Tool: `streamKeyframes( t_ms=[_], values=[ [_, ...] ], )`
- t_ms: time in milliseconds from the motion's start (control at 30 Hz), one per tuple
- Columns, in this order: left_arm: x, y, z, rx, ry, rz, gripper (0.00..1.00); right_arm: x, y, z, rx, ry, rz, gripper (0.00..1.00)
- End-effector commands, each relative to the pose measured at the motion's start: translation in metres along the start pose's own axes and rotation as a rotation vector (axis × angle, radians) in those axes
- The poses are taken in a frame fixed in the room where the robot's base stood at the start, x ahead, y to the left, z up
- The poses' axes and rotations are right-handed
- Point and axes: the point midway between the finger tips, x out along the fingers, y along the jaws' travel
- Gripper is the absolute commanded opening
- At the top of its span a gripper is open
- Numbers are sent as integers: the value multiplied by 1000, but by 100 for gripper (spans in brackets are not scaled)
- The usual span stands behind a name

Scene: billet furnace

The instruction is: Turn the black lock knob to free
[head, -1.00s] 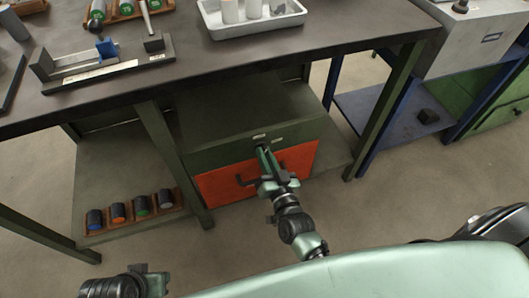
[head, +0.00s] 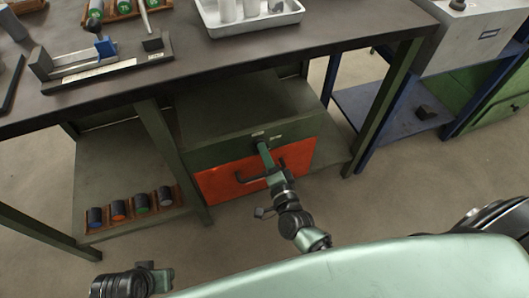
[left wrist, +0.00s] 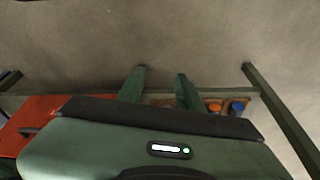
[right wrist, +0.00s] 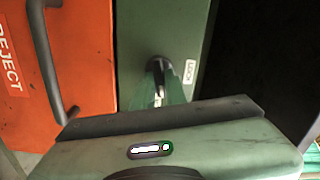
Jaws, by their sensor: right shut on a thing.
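The black lock knob (right wrist: 159,66) sits on the green strip above the orange drawer front (right wrist: 80,60), beside a white label reading LOCK (right wrist: 190,72). My right gripper (right wrist: 160,95) is shut on the knob in the right wrist view; its fingers hide part of the knob, and I cannot tell its angle. In the head view the right gripper (head: 264,150) reaches the strip above the orange drawer front (head: 215,182), with its tips at the knob. My left gripper (left wrist: 158,80) is open and empty, its fingers apart above the floor.
The drawer's dark bar handle (right wrist: 45,70) runs close beside my right gripper. A small rack of coloured cylinders (head: 130,215) stands on the lower shelf at left. The bench top (head: 190,62) overhangs the drawer cabinet and carries a white tray (head: 250,28).

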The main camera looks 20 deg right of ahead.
Motion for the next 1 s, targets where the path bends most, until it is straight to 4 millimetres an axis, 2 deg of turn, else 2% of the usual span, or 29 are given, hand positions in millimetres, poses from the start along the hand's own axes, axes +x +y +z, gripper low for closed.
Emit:
streamKeyframes(
  t_ms=[400, 1000],
  values=[
    [-24, -1, -5, -4, 19, -2, 36, 0, 3, 0, 225, -1, 2, 0],
    [-31, -3, -4, 1, 22, -6, 36, -1, 3, 1, 272, -1, 3, 0]
  ],
)
